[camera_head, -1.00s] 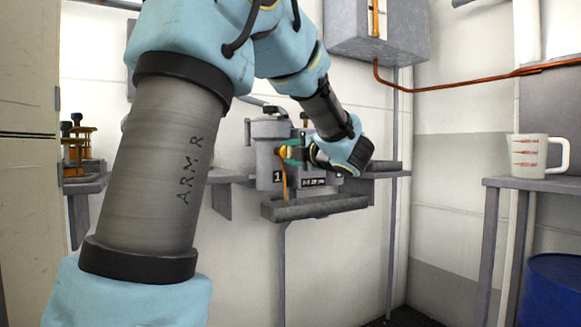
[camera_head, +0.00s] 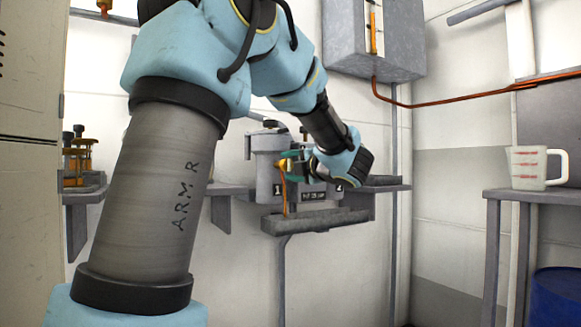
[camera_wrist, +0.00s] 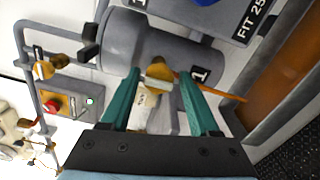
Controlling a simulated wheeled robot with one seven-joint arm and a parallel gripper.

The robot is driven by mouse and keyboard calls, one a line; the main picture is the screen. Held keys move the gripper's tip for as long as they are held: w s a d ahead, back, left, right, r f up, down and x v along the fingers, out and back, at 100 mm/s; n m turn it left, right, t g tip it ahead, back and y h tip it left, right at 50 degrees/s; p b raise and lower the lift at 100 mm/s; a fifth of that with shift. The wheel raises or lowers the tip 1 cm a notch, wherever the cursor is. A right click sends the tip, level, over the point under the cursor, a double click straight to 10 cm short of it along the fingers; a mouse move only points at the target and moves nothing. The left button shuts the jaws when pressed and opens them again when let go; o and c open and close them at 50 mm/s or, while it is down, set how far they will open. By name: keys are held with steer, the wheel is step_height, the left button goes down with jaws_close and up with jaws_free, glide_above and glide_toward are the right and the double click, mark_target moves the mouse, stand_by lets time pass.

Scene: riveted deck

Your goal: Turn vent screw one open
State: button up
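The grey canister labelled 1 (camera_head: 268,168) is mounted on the wall assembly in the head view; it also shows in the wrist view (camera_wrist: 165,45). A small brass vent screw (camera_wrist: 158,78) with a flat wing head sits on it, beside an orange tube. My gripper (camera_wrist: 159,76) has teal fingers, one on each side of the screw head. A narrow gap seems to show at each side, so the fingers look open around it. In the head view my gripper (camera_head: 287,166) is in front of canister 1. Whether the fingertips touch the screw is hard to tell.
A grey drip tray (camera_head: 315,222) sits below the canisters. A second part labelled 2 is partly hidden behind my wrist. In the wrist view, brass valves (camera_wrist: 44,70) and a red knob (camera_wrist: 50,105) are at left. A measuring jug (camera_head: 537,167) stands on the right table.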

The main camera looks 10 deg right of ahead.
steer(key=shift+o, duration=0.7)
steer(key=p+v, duration=0.1)
steer(key=v, duration=0.9)
steer(key=shift+s+d, duration=0.2)
steer(key=shift+s, duration=0.15)
